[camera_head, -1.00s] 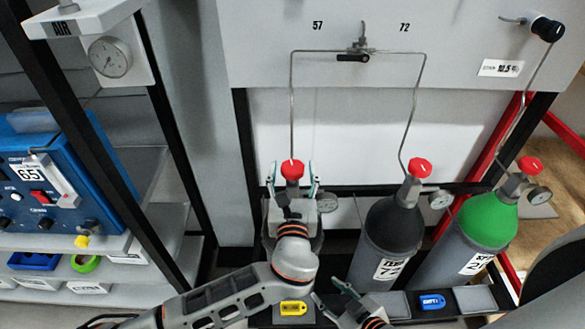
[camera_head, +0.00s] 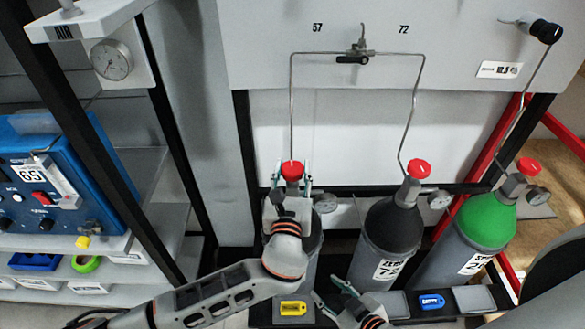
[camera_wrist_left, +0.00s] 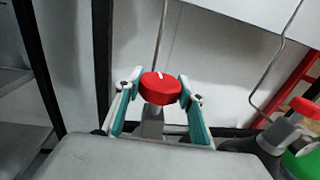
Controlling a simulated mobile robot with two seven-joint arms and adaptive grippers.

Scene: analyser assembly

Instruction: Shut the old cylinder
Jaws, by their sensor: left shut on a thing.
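The left cylinder stands under the number 57, mostly hidden behind my left arm, with a red valve knob (camera_head: 292,170) on top. My left gripper (camera_head: 292,174) is shut on this red knob, one finger on each side. In the left wrist view the red knob (camera_wrist_left: 160,88) has a white mark on its top and sits between the teal-lined fingers (camera_wrist_left: 160,95). A dark grey cylinder (camera_head: 392,228) with a red knob (camera_head: 419,169) stands to its right, under 72. My right gripper (camera_head: 338,300) is low in front of the cylinders, its fingers apart and empty.
A green-topped cylinder (camera_head: 485,222) stands at the right. Thin pipes run up to a small black-handled valve (camera_head: 352,59) on the panel. A yellow tag (camera_head: 292,308) and a blue tag (camera_head: 431,301) lie in front. A blue device (camera_head: 55,185) is on the left shelf.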

